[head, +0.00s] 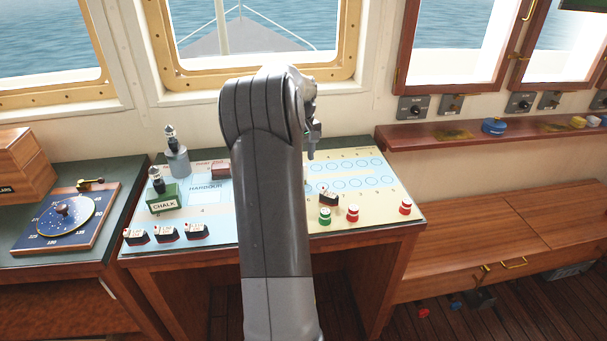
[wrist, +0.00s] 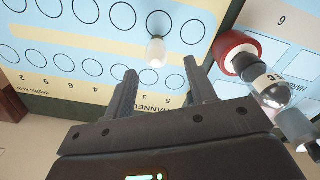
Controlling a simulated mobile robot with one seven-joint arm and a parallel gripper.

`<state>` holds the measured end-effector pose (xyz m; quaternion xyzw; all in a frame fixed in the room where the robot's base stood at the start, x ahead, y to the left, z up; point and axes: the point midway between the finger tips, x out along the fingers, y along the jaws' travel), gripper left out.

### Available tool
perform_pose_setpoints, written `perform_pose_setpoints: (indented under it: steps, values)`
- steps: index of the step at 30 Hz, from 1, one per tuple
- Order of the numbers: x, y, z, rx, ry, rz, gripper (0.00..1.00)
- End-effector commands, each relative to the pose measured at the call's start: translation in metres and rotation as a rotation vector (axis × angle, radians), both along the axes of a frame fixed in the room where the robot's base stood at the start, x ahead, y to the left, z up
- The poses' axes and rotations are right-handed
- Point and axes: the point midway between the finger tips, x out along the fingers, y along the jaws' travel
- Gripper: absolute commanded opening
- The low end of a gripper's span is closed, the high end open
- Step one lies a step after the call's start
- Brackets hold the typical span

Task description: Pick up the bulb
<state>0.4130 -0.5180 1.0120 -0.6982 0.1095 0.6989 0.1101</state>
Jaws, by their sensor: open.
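A small whitish bulb (wrist: 157,50) shows in the wrist view, on the light blue chart beside the row of printed circles. My gripper (wrist: 163,82) is open and empty, with its two dark fingers apart. The bulb appears between and beyond the fingertips, and no contact shows. In the head view my gripper (head: 314,148) hangs over the chart table, partly hidden by my arm. I cannot make out the bulb in the head view; my arm covers the middle of the table.
A lamp-like piece with a red end (wrist: 238,48) is close to the right finger. On the chart table (head: 408,229) are model ships (head: 166,233), a green chalk box (head: 164,197), a grey cylinder (head: 178,163), and green (head: 324,215) and red (head: 352,213) pieces.

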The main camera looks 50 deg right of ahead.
Motion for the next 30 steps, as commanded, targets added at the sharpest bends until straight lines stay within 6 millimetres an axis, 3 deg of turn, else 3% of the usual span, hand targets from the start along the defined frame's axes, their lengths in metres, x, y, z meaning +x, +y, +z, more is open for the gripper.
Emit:
perform_pose_setpoints:
  steps: [7, 15, 24, 30]
  values:
    - [-0.002, 0.0, -0.021, 0.002, 0.002, 0.0, 0.51]
    - [-0.006, -0.001, -0.058, 0.0, 0.0, -0.001, 0.51]
    - [-0.006, -0.001, -0.064, -0.001, -0.001, 0.0, 0.51]
    - [-0.006, -0.001, -0.063, -0.001, -0.001, 0.0, 0.36]
